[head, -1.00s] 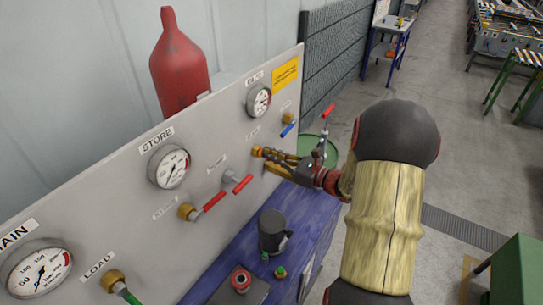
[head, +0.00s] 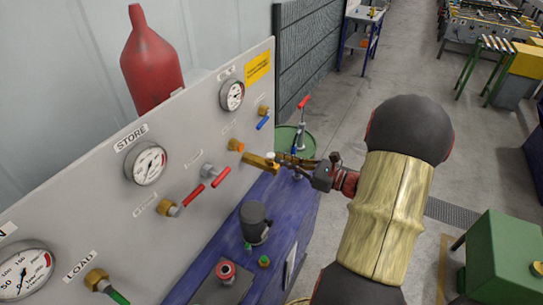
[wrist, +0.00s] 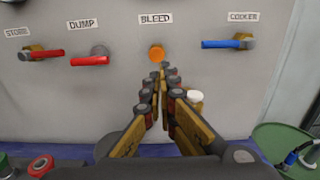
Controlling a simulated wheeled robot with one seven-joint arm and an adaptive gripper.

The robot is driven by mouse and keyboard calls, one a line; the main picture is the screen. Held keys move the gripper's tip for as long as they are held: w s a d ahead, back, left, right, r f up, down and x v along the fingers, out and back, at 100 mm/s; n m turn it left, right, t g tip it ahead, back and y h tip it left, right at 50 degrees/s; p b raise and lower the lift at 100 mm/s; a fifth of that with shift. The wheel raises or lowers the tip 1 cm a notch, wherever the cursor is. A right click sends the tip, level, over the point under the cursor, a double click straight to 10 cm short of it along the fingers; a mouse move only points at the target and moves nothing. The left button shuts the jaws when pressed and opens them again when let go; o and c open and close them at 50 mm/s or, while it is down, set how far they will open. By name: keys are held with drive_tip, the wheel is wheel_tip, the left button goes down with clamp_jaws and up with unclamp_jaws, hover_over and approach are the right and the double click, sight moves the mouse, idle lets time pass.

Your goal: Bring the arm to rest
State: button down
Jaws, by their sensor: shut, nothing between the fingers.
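My gripper (head: 281,158) is shut and empty in front of the gauge panel (head: 95,205). In the head view its fingertips stand a little off the orange-brass BLEED fitting (head: 236,145). In the wrist view the fingertips (wrist: 166,70) come together just below that fitting (wrist: 157,54), with a gap I cannot judge exactly. A brass bar (head: 258,162) with a white knob (head: 270,154) juts from the panel close by the fingertips. The white knob also shows beside the right finger in the wrist view (wrist: 195,96), where the fingers hide most of the bar.
Red DUMP (wrist: 90,60) and blue COOLER (wrist: 229,43) levers flank the BLEED fitting. A blue bench (head: 290,215) below bears a dark grey canister (head: 255,222) and a red button (head: 225,271). A green drum (head: 287,137) stands beyond. Open floor (head: 400,75) lies right; a green cabinet (head: 500,255) stands front right.

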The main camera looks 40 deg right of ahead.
drive_tip(key=shift+s+d, duration=0.1)
drive_tip(key=shift+s, duration=0.3)
idle(0.3)
drive_tip(key=s+a+f+n+g+h+b, duration=0.1)
drive_tip(key=s+a+f+n+g, duration=0.4)
drive_tip(key=s+a+n+g, duration=0.3)
drive_tip(key=s+a+f+n+g+b, duration=0.1)
drive_tip(key=s+a+f+n+g, duration=0.3)
drive_tip(key=s+a+n+g, duration=0.45)
drive_tip(key=w+a+r+n+t+h+b, duration=0.2)
drive_tip(key=a+r+n+t+h+b, duration=0.2)
drive_tip(key=a+r+n, duration=0.7)
drive_tip(key=a+n+t+h, duration=0.1)
drive_tip(key=n, duration=0.3)
drive_tip(key=shift+w+a+r, duration=0.15)
drive_tip(key=shift+w, duration=0.05)
